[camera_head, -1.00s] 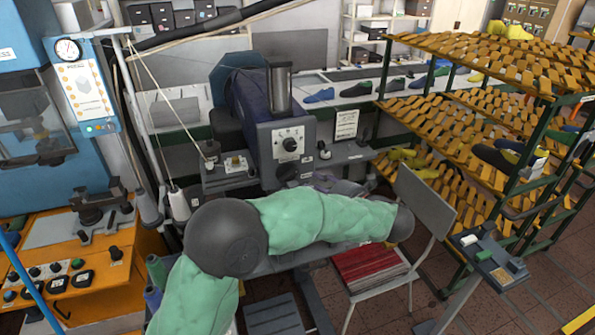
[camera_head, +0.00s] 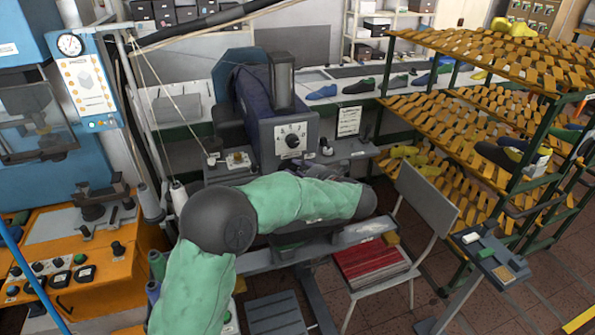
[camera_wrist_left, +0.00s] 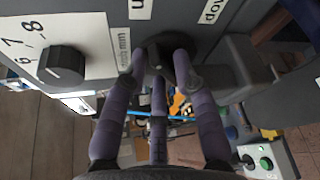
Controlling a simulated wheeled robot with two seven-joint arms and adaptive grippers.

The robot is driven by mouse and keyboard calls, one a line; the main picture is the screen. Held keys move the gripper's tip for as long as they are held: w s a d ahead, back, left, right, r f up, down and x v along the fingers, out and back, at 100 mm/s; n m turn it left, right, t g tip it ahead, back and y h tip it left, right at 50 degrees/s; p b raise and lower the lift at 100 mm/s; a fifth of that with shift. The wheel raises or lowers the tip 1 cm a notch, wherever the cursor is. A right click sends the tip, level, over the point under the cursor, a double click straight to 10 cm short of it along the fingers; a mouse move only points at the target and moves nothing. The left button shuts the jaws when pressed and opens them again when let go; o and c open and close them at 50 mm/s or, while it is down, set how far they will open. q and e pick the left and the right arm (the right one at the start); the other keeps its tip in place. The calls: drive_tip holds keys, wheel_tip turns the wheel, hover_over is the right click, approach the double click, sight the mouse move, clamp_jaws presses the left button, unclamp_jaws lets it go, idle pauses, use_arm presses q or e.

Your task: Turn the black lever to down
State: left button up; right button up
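In the left wrist view, the black lever (camera_wrist_left: 168,62) sits on the grey machine panel, with white labels above it; one reads "down". The purple fingers of my left gripper (camera_wrist_left: 160,57) reach up to the lever, one on each side, and a third finger lies between them lower down. The tips are close to the lever, but whether they touch or press on it is unclear. In the head view, my green-sleeved left arm covers the lever and most of the gripper. My right gripper is out of view.
A numbered dial with a black knob (camera_wrist_left: 62,65) is left of the lever. The machine (camera_head: 288,138) stands behind my arm. A chair with a red seat (camera_head: 370,266) and shoe-last racks (camera_head: 500,75) stand to the right. An orange control console (camera_head: 75,265) is on the left.

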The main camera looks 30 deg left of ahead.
use_arm(q)
clamp_jaws()
drive_tip(key=shift+w+d+f+m+y, duration=0.1)
drive_tip(key=shift+f+m+y, duration=0.1)
drive_tip(key=shift+m+y, duration=0.45)
drive_tip(key=shift+w+d+f+m+y, duration=0.15)
drive_tip(key=shift+m+y, duration=0.1)
drive_tip(key=shift+m, duration=0.8)
drive_tip(key=shift+s+a, duration=0.1)
unclamp_jaws()
drive_tip(key=v, duration=1.2)
